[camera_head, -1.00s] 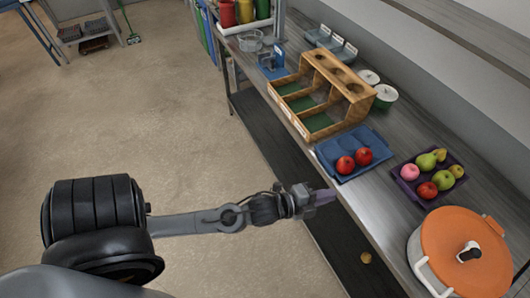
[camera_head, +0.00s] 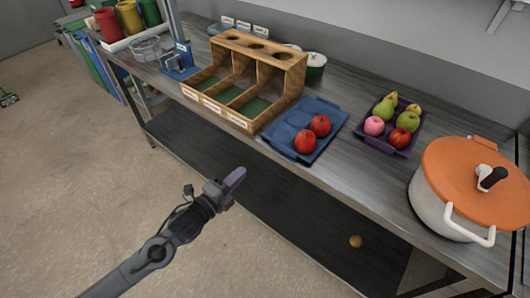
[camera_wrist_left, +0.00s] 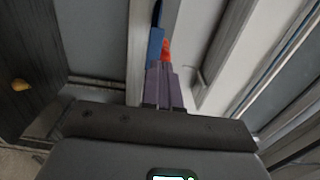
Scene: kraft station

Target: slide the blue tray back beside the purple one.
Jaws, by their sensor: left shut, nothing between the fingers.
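The blue tray (camera_head: 283,136) lies on the steel counter near its front edge, to the right of the wooden bin rack. Two red apples (camera_head: 319,125) stand on its right part. The purple tray (camera_head: 368,135) lies further right and holds several fruits, with a gap of bare counter between the trays. My left gripper (camera_head: 236,177) is shut and empty, in front of the counter edge and left of the blue tray's front. In the left wrist view its closed purple fingers (camera_wrist_left: 164,88) point towards a blue edge and a red patch. My right gripper is not in view.
A large white pot with an orange lid (camera_head: 474,180) stands right of the purple tray. The wooden bin rack (camera_head: 247,80) borders the blue tray on the left. A small round yellowish item (camera_head: 356,241) lies on the lower shelf.

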